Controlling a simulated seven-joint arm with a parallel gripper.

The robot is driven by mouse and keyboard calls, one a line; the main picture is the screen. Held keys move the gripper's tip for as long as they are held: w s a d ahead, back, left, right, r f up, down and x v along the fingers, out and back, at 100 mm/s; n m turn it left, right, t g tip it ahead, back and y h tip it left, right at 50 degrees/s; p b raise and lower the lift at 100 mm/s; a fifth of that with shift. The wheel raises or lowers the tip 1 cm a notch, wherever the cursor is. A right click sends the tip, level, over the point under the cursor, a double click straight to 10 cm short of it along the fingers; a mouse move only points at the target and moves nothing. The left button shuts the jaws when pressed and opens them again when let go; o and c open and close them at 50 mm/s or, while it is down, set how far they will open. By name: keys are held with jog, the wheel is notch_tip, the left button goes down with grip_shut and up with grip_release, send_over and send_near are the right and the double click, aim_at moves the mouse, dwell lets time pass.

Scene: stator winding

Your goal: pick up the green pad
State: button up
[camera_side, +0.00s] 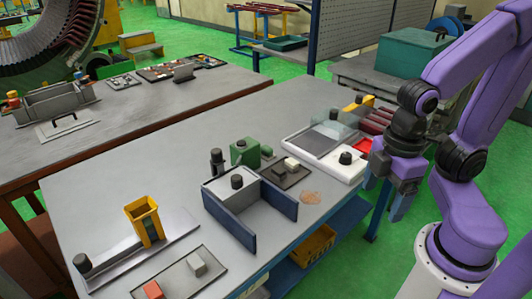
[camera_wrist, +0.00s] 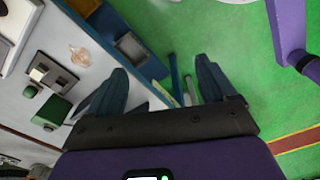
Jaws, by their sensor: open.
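A green block (camera_side: 245,152) stands on the grey workbench in the side view, behind the blue-walled fixture. It also shows at the left of the wrist view (camera_wrist: 52,112). It is the clearest green piece on the bench; I cannot tell for sure that it is the pad. My gripper (camera_side: 394,193) is beyond the bench's right edge, well apart from the block. In the wrist view my gripper's (camera_wrist: 162,68) dark blue fingers are spread, with only floor and bench parts visible between them.
A blue-walled fixture (camera_side: 240,212) and a dark plate with a pale block (camera_side: 291,164) stand near the green block. A white tray (camera_side: 350,172) is nearer my arm. A yellow bin (camera_side: 312,246) sits below the bench. Bare bench lies at the left (camera_side: 110,190).

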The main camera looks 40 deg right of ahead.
jog(key=shift+c, duration=1.1)
